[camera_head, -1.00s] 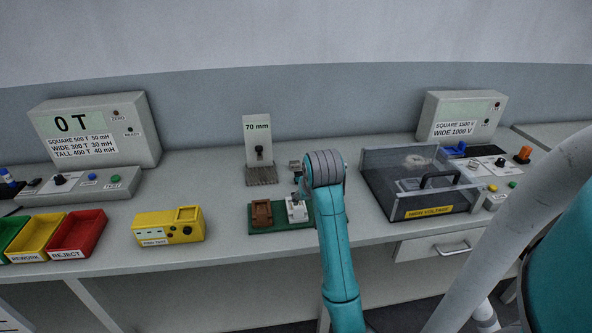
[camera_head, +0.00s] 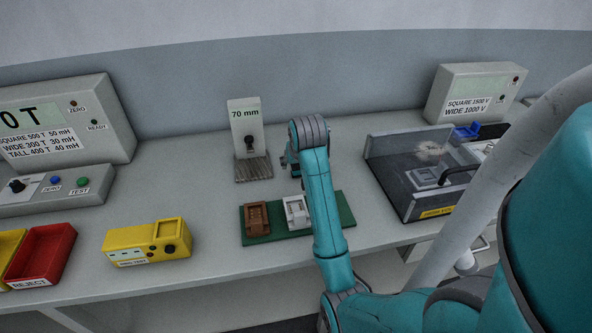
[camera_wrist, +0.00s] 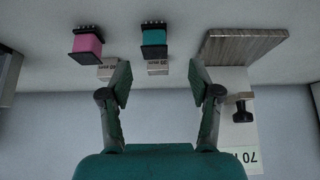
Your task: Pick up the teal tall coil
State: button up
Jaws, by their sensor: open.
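The teal tall coil (camera_wrist: 154,40) shows in the wrist view. It has a black top flange with pins and a black lower flange, and a small labelled pale block (camera_wrist: 157,68) is beside it. My gripper (camera_wrist: 159,80) is open and empty, its two fingers spread to either side of the coil's line, with the coil a little beyond the tips. In the head view my gripper (camera_head: 290,160) is mostly hidden behind my wrist, and I cannot make out the coil there.
A pink coil (camera_wrist: 88,42) stands left of the teal one. A ridged plate (camera_wrist: 240,46) with the 70 mm stand (camera_head: 246,120) is close on the other side. A green board (camera_head: 258,239) with brown and white holders, a yellow tester (camera_head: 147,243) and a clear-lidded box (camera_head: 415,212) stand around.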

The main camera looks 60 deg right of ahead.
jog(key=shift+s+x, duration=0.15)
jog(key=shift+x, duration=1.45)
jog(key=shift+s+x, duration=0.15)
jog(key=shift+x, duration=1.45)
jog(key=shift+d, duration=0.1)
grip_shut()
